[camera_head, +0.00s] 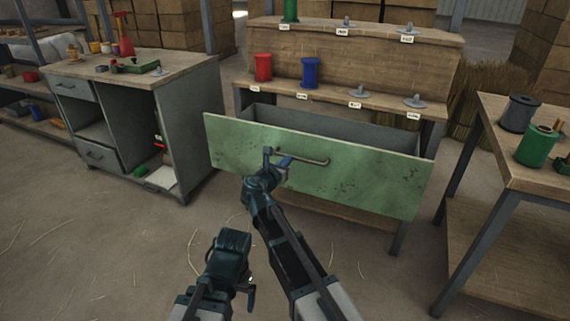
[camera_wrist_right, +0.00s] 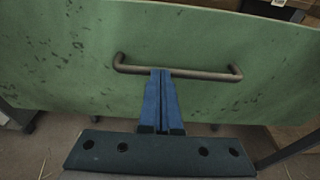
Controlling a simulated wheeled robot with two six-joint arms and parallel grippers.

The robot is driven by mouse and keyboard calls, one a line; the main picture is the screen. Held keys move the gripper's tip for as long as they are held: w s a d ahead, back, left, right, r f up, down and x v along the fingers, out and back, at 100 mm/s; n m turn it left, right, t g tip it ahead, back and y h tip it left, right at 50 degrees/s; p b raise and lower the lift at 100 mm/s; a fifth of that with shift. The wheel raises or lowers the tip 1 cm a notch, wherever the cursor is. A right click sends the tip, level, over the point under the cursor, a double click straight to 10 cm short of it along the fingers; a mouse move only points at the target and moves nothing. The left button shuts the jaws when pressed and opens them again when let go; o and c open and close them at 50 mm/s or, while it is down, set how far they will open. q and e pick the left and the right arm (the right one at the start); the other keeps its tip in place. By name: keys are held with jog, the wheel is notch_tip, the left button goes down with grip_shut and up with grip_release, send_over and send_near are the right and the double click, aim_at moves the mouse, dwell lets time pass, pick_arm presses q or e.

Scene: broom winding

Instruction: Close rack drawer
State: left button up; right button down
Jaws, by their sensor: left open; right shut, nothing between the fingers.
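The rack drawer (camera_head: 350,179) has a green, scuffed front and stands pulled out, with its grey inside (camera_head: 330,127) visible behind the front. Its metal bar handle (camera_head: 318,160) also shows in the right wrist view (camera_wrist_right: 205,75). My right gripper (camera_head: 277,159) is at the left part of the handle. In the wrist view its blue fingers (camera_wrist_right: 162,76) are together, tips at the bar, with nothing between them. Whether they touch the bar or front is unclear. My left gripper (camera_head: 249,287) is low, in front of the drawer and away from it.
The wooden rack (camera_head: 355,73) holds red (camera_head: 263,68) and blue (camera_head: 310,72) spools above the drawer. A workbench (camera_head: 190,63) stands at left. A table (camera_head: 490,108) with dark and green spools stands close at right. The floor in front is clear.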

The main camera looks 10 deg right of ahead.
jog(key=r+x, duration=0.2)
jog(key=x, duration=1.1)
jog(key=w+r+x, duration=0.1)
jog(key=r+x, duration=0.2)
jog(key=x, duration=1.1)
jog(key=shift+d, duration=0.2)
jog(key=shift+d+r, duration=0.1)
jog(key=shift+r, duration=0.1)
jog(key=p+v, duration=0.1)
jog(key=v, duration=0.6)
jog(key=p+v, duration=0.1)
jog(key=v, duration=0.7)
jog(key=shift+f+p, duration=0.2)
jog(key=shift+p, duration=0.2)
jog(key=s+a+f+m+g+y, duration=0.2)
jog(key=s+a+f+m+g, duration=0.55)
jog(key=s, duration=0.85)
jog(key=s+a+f+m+g+y, duration=0.2)
jog(key=s+f+m+y, duration=0.15)
jog(key=s+m, duration=0.95)
jog(key=s+a+f+m+g+y, duration=0.2)
jog(key=s+a+f+m+g, duration=0.4)
jog(key=s, duration=1.2)
notch_tip(320, 180, up, 32)
jog(key=t+p, duration=0.2)
jog(key=p, duration=3)
jog(key=shift+w+d+f+n, duration=0.15)
jog(key=shift+w+d+n, duration=0.15)
jog(key=shift+d+n, duration=0.05)
